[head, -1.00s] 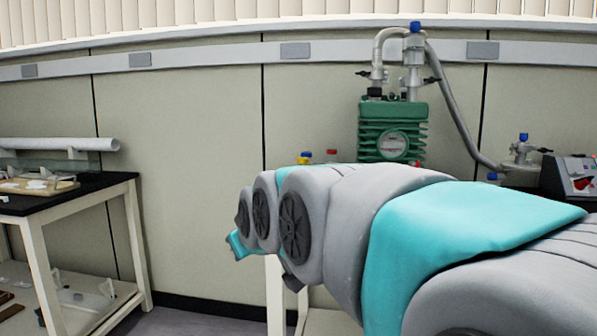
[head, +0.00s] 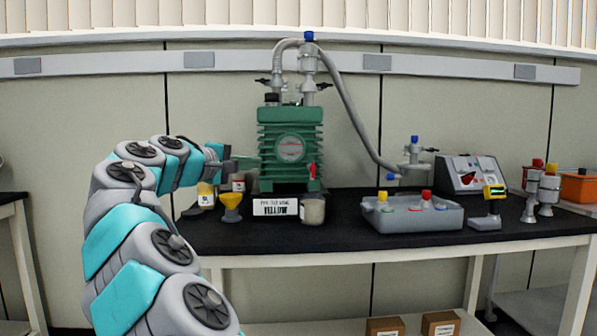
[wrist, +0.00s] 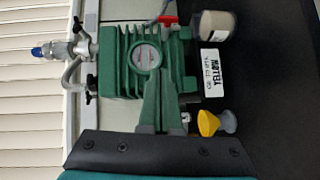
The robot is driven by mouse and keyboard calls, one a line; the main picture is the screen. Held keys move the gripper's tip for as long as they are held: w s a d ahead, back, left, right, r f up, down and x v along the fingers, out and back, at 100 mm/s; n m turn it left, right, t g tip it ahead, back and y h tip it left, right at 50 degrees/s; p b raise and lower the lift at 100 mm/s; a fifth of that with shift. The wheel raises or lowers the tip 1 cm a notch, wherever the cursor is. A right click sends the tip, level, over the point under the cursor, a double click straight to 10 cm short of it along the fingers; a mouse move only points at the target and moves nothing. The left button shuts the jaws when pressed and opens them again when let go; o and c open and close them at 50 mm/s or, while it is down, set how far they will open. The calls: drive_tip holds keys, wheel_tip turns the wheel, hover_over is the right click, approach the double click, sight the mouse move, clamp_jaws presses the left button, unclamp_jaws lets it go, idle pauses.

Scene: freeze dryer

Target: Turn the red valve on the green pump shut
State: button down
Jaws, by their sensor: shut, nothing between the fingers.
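The green pump (head: 290,145) stands on the black bench with a round gauge on its front. Its red valve (head: 312,171) is a small upright lever at the pump's lower right front. In the wrist view, which is turned sideways, the pump (wrist: 118,70) fills the centre and the red valve (wrist: 167,20) shows at the top edge. My gripper (head: 250,160) is at the pump's left side in the head view, apart from the valve. In the wrist view my green gripper fingers (wrist: 157,84) are together and empty, pointing at the pump and overlapping its lower part.
A grey tray (head: 440,222) with coloured caps lies to the right. A grey hose (head: 352,110) runs from the pump's top to the right.

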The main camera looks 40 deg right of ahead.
drive_tip(key=shift+d+f+g+h, duration=0.6)
drive_tip(key=shift+d+f, duration=0.35)
drive_tip(key=shift+d, duration=0.25)
approach(313, 170)
drive_tip(key=w+d, duration=0.4)
drive_tip(key=d, duration=0.1)
drive_tip(key=shift+s+d+r+b, duration=0.2)
drive_tip(key=shift+d+b, duration=0.1)
drive_tip(key=shift+d, duration=0.1)
drive_tip(key=shift+s+d+r+b, duration=0.1)
drive_tip(key=shift+d+r+b, duration=0.15)
drive_tip(key=shift+d, duration=0.15)
drive_tip(key=shift+r+m+y+p, duration=0.45)
drive_tip(key=shift+m+y+p, duration=0.45)
drive_tip(key=shift+p, duration=0.25)
